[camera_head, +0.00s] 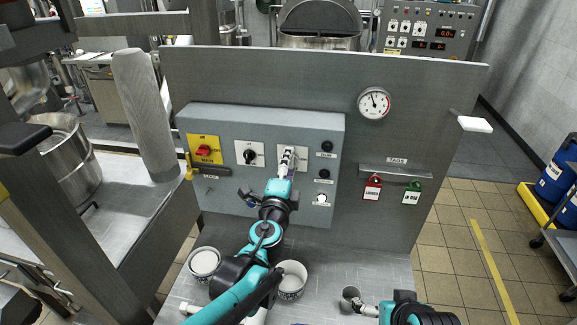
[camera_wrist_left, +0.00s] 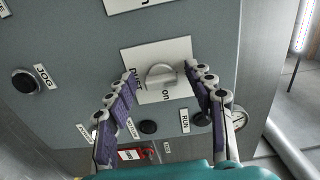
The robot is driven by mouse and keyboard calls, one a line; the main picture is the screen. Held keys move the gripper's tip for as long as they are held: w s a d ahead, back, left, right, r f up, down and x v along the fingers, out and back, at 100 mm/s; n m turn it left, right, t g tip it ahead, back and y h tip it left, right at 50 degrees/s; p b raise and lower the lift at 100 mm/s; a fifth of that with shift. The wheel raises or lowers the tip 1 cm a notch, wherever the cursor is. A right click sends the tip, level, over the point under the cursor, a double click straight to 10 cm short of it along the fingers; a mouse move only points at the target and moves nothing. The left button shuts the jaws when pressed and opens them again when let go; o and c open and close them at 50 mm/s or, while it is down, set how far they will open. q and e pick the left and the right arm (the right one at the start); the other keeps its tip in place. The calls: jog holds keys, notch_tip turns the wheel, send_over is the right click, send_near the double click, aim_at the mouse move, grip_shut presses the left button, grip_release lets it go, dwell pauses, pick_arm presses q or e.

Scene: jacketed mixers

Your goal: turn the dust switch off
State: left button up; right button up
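The dust switch is a light grey knob (camera_wrist_left: 160,76) on a white plate (camera_wrist_left: 178,51); the left wrist view shows the words "dust" and "on" on it. My left gripper (camera_wrist_left: 161,76) is open, one finger on either side of the knob, with visible gaps. No contact with the knob shows.
A red switch on a yellow plate (camera_head: 204,149) and a black knob (camera_head: 250,156) sit left of the dust switch. Buttons (camera_head: 325,147) line its right side. A gauge (camera_head: 374,103) and red and green tags (camera_head: 411,194) are further right. Two white tubs (camera_head: 204,262) stand below.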

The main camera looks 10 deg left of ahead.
pick_arm(q)
jog(key=shift+s, duration=0.1)
jog(key=s+a, duration=0.1)
jog(key=s, duration=1.1)
jog(key=shift+w, duration=0.1)
jog(key=s+a+f+n+g+y+b, duration=0.2)
jog(key=a+f+n+g+y+b, duration=0.15)
jog(key=a+f+n, duration=0.35)
jog(key=s+a+f+n+g+y+b, duration=0.25)
jog(key=a+f+n+b, duration=0.3)
jog(key=f, duration=0.35)
jog(key=s+d+f+n+g+h+b, duration=0.1)
jog(key=s+f+n+g+h+b, duration=0.1)
jog(key=s+f, duration=0.3)
jog(key=s+d+f+n+g+h+b, duration=0.1)
jog(key=s+f+n+b, duration=0.3)
jog(key=f, duration=0.6)
jog(key=shift+s+f+g+h, duration=0.35)
jog(key=shift+s+g+h, duration=0.35)
jog(key=shift+s+g, duration=0.2)
